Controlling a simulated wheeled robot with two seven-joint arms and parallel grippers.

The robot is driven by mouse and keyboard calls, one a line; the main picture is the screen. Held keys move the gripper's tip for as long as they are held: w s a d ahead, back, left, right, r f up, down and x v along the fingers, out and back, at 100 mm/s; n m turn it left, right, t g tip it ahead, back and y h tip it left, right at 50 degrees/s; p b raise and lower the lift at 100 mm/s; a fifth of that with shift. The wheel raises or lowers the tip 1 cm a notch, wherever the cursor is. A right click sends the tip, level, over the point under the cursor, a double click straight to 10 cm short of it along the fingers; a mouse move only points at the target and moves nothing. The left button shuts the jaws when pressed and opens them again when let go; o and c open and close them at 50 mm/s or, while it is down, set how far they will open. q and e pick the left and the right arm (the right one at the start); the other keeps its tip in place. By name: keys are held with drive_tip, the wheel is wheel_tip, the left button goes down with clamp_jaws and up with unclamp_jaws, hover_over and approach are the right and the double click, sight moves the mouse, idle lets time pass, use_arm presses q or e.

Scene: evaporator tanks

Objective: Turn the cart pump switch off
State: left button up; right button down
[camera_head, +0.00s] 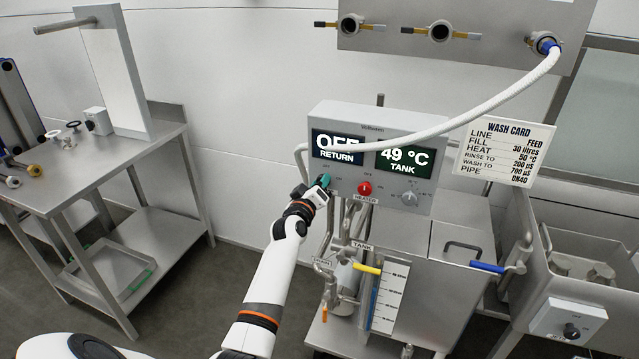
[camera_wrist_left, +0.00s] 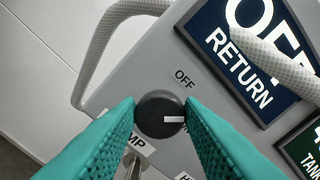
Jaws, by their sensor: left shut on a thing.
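The pump switch (camera_wrist_left: 160,113) is a round dark knob with a white pointer line on the grey cart panel (camera_wrist_left: 125,72). In the left wrist view the line points right, turned clockwise away from the small OFF label (camera_wrist_left: 184,77). My left gripper (camera_head: 323,181) has its teal fingers on both sides of the knob, shut on it; the left wrist view shows them close (camera_wrist_left: 160,120). A lettered label below the knob is partly hidden, showing only "MP". The RETURN display (camera_head: 338,146) reads OFF. My right gripper is not in view.
The TANK display (camera_head: 404,158) reads 49 °C. A red HEATER knob (camera_head: 365,188) and a grey knob (camera_head: 408,199) sit right of the switch. A white hose (camera_head: 480,108) crosses the panel front. A steel side table (camera_head: 95,170) stands left.

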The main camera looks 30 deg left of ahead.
use_arm(q)
drive_tip(key=n+p, duration=0.1)
drive_tip(key=n, duration=0.7)
drive_tip(key=shift+a+f+n, duration=0.1)
drive_tip(key=shift+f+n, duration=0.05)
drive_tip(key=shift+n, duration=0.55)
drive_tip(key=o, duration=0.9)
drive_tip(key=shift+o, duration=0.2)
drive_tip(key=shift+s, duration=0.1)
drive_tip(key=v, duration=1.1)
drive_tip(key=shift+s, duration=0.4)
drive_tip(key=shift+f, duration=0.1)
